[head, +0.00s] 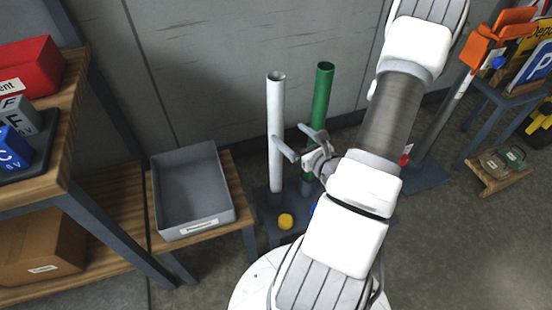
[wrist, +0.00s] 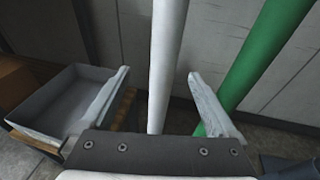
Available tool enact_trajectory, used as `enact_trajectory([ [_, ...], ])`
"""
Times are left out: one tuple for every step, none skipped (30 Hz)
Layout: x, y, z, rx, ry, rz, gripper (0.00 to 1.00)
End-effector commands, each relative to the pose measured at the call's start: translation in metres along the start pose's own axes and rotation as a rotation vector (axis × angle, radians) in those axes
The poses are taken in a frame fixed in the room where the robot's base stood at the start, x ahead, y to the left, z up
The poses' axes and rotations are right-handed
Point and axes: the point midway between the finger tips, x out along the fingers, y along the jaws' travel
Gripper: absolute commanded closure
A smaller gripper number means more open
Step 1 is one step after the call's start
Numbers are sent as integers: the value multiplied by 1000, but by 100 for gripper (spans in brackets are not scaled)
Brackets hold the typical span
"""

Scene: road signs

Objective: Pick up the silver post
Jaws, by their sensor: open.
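The silver post (head: 276,120) stands upright in the dark base at the middle of the head view, a pale hollow tube with an open top. In the wrist view the post (wrist: 167,60) rises between my two fingers, with clear space on both sides. My gripper (head: 299,143) is open near the post's middle height; in the wrist view my gripper (wrist: 160,88) holds nothing. The post's lower end is hidden behind the gripper body in the wrist view.
A green post (head: 322,95) stands close right of the silver one, also in the wrist view (wrist: 265,50). A grey bin (head: 222,190) sits on a low wooden stand at left. A yellow knob (head: 286,222) is on the base (head: 265,208). Shelves (head: 105,228) stand far left.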

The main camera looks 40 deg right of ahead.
Motion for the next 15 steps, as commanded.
enact_trajectory([
  [7, 1, -4, -2, -3, 3, 6],
  [15, 1, -1, -2, -3, 5, 6],
  [24, 2, -1, -2, -3, 6, 6],
  [30, 1, -1, -2, -3, 5, 6],
  [37, 1, -1, -1, -3, 5, 6],
  [45, 1, -1, -1, -2, 4, 6],
  [50, 1, -1, -1, -3, 4, 6],
  [55, 1, 0, 0, -3, 4, 6],
  [61, 1, -1, -1, -2, 4, 6],
  [65, 0, -1, -1, -2, 3, 6],
  [68, 0, -1, 0, -2, 2, 6],
  [71, 0, 0, -1, -1, 2, 6],
  [73, 0, 0, 0, -1, 2, 6],
  [75, 0, 0, 0, -1, 2, 6],
  [76, 0, 0, 0, -1, 2, 6],
])
